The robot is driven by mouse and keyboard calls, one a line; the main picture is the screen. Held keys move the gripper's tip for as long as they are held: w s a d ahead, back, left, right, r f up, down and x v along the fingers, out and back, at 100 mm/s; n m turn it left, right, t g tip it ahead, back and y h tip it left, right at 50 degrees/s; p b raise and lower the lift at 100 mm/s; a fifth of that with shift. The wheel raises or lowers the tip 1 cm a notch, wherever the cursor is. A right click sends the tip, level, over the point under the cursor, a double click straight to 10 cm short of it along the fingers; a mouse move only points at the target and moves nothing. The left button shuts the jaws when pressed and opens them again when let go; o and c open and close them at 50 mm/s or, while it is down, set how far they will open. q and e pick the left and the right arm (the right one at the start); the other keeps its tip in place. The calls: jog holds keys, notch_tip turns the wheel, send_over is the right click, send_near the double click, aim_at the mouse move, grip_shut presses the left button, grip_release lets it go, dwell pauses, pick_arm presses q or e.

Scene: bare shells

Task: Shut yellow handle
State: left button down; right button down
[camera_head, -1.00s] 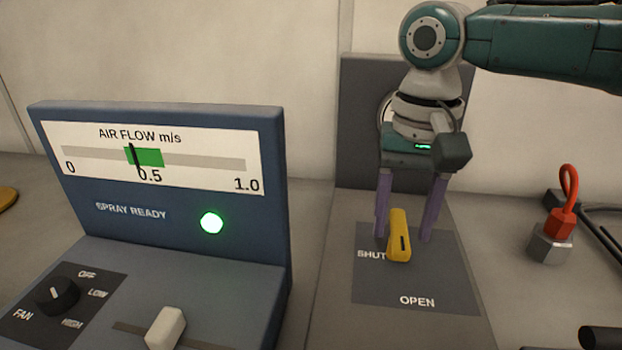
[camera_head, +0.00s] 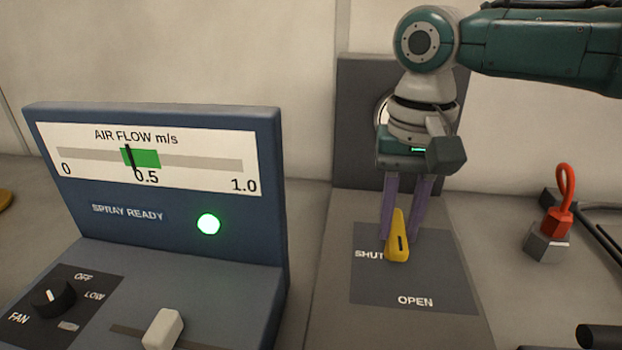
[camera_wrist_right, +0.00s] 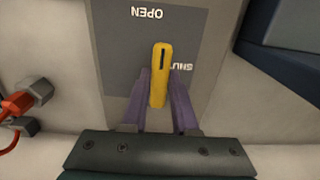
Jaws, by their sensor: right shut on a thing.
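The yellow handle (camera_head: 397,246) stands on a dark plate (camera_head: 430,285) marked SHUT on the left and OPEN at the front. In the head view its near end points toward the front, between the two words and closer to SHUT. My right gripper (camera_head: 403,236) has its purple fingers on either side of the handle's far part and is shut on it. The right wrist view also shows the yellow handle (camera_wrist_right: 159,78) between the fingers (camera_wrist_right: 160,85). My left gripper is not in view.
A blue panel (camera_head: 150,215) with an air flow gauge, a lit green lamp (camera_head: 209,224), a fan knob (camera_head: 53,297) and a pale slider (camera_head: 163,329) stands left. A grey block with a red loop (camera_head: 558,215) sits right of the plate.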

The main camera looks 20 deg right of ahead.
jog(key=shift+r+m+p, duration=0.2)
jog(key=shift+m+p, duration=0.1)
jog(key=shift+p, duration=0.45)
jog(key=m+p, duration=0.3)
jog(key=p, duration=0.2)
jog(key=shift+a+r+m, duration=0.1)
jog(key=shift+a+m, duration=0.05)
jog(key=shift+m, duration=0.15)
jog(key=m+p, duration=0.2)
jog(key=shift+m, duration=0.4)
jog(key=m+p, duration=0.1)
jog(key=m, duration=0.3)
jog(key=shift+w+f+p, duration=0.15)
jog(key=shift+f+p, duration=0.05)
jog(key=shift+p, duration=0.15)
jog(key=m, duration=0.3)
jog(key=shift+w, duration=0.1)
jog(key=shift+m, duration=1.9)
jog(key=shift+w, duration=0.1)
